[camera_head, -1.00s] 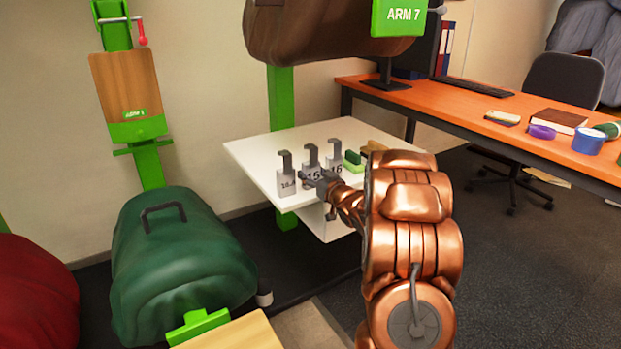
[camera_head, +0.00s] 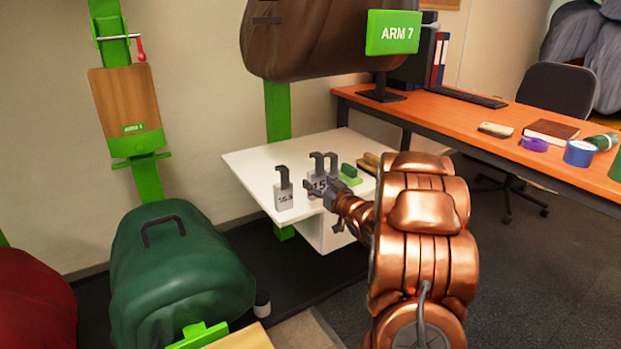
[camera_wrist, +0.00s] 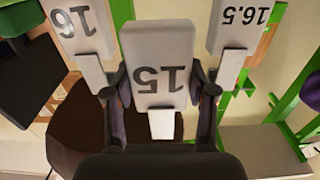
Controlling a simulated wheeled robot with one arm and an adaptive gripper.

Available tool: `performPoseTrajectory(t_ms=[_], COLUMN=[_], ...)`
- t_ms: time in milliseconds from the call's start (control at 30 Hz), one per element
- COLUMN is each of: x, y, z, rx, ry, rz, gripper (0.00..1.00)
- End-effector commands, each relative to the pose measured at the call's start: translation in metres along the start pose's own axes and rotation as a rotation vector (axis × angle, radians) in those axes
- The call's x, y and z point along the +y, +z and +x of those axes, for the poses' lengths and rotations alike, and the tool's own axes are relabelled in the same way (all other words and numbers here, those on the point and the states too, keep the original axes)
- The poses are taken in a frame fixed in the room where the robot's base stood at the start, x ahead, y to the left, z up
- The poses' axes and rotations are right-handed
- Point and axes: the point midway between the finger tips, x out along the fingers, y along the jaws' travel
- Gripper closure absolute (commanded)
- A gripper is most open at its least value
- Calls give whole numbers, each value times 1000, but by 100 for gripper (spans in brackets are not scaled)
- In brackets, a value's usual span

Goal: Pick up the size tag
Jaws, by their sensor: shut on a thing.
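My gripper (camera_head: 332,192) is shut on the size tag marked 15 (camera_head: 319,184), a light grey block with a dark hook on top. The wrist view shows this tag 15 (camera_wrist: 158,60) between my two fingers, its number upside down. The tag marked 16.5 (camera_head: 284,198) stands upright on the white shelf (camera_head: 255,160), left of my gripper. The tag marked 16 is partly hidden behind tag 15 in the head view; it shows at upper left in the wrist view (camera_wrist: 80,28). I cannot tell how far tag 15 is from the shelf.
A green block (camera_head: 349,174) lies on the shelf right of the tags. A brown saddle (camera_head: 310,40) hangs above on a green post. A covered green saddle (camera_head: 180,270) stands at front left. An orange desk (camera_head: 460,115) is at the right.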

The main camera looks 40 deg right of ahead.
Motion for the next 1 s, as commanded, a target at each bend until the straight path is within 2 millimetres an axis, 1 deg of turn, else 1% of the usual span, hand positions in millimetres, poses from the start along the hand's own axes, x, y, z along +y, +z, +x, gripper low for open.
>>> performPoseTrajectory(t_ms=[33,200,300,433,600,700,1000], x=[2,2,1,2,0,0,0], y=[-5,-8,-9,-11,-12,-11,-11], z=[-12,-53,-73,-92,-107,-111,-112], rx=[-2,-2,-2,-1,0,-1,0], ry=[4,5,4,4,1,0,0], rz=[-1,-1,0,-2,-1,0,0], gripper=[81,81,81,81,81,81,81])
